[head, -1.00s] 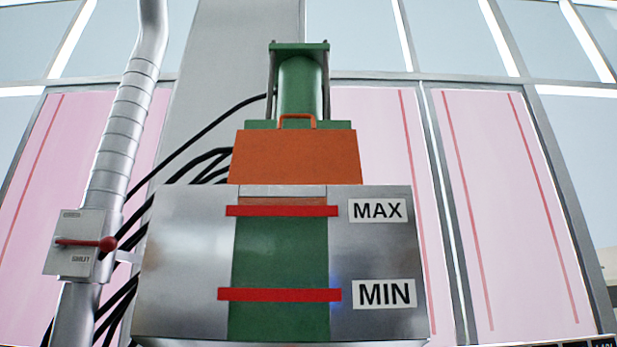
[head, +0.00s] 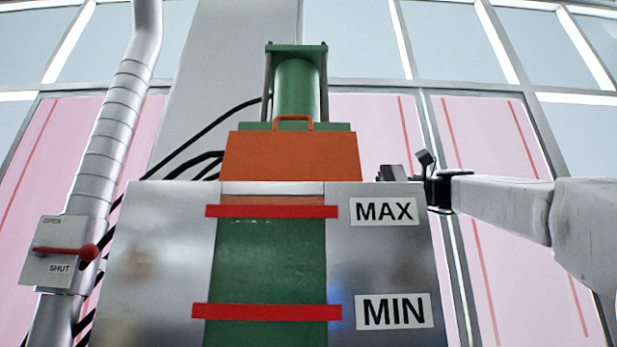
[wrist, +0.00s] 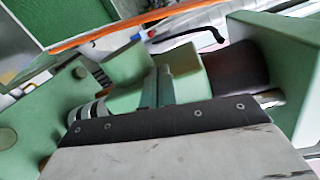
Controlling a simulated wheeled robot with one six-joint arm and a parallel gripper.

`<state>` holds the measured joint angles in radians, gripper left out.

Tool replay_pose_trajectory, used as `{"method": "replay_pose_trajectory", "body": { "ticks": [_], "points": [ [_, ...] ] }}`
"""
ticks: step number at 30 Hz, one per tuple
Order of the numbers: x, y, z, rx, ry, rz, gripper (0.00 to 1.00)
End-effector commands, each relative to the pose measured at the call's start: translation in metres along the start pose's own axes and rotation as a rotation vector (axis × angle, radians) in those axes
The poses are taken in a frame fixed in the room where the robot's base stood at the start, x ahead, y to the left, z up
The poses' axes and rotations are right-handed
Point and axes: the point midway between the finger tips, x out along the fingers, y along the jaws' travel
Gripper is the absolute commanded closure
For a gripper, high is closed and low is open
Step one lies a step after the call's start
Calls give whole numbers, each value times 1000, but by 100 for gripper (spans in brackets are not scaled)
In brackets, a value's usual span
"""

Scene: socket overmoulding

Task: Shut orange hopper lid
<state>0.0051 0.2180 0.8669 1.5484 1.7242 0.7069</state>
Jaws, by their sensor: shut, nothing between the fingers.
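The orange hopper lid (head: 290,157) stands raised, its face toward me, at the top of the metal hopper (head: 160,260). Its handle (head: 293,118) is on its upper edge. My gripper (head: 392,174) is at the hopper's upper right corner in the head view, right of the lid and apart from it in the picture. Its fingers (wrist: 157,86) are together and empty in the wrist view. A thin orange edge (wrist: 110,35) crosses the top of the wrist view; I cannot tell for certain that it is the lid.
A green cylinder frame (head: 297,88) rises behind the lid. A silver pipe (head: 105,150) with a red-handled valve box (head: 58,268) stands on the left. Black cables run behind the hopper. Red bars mark MAX and MIN on its front.

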Motion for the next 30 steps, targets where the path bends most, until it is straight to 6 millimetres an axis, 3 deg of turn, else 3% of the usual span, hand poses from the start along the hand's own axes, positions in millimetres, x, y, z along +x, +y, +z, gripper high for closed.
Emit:
{"method": "replay_pose_trajectory", "body": {
  "ticks": [3, 10, 22, 30],
  "points": [
    [-4, -24, 5, -25, -119, -62, 100],
    [0, -38, 17, -45, -207, -98, 100],
    [66, -44, 32, -46, -206, -97, 100],
    [89, -46, 35, -46, -203, -97, 100]
  ]
}}
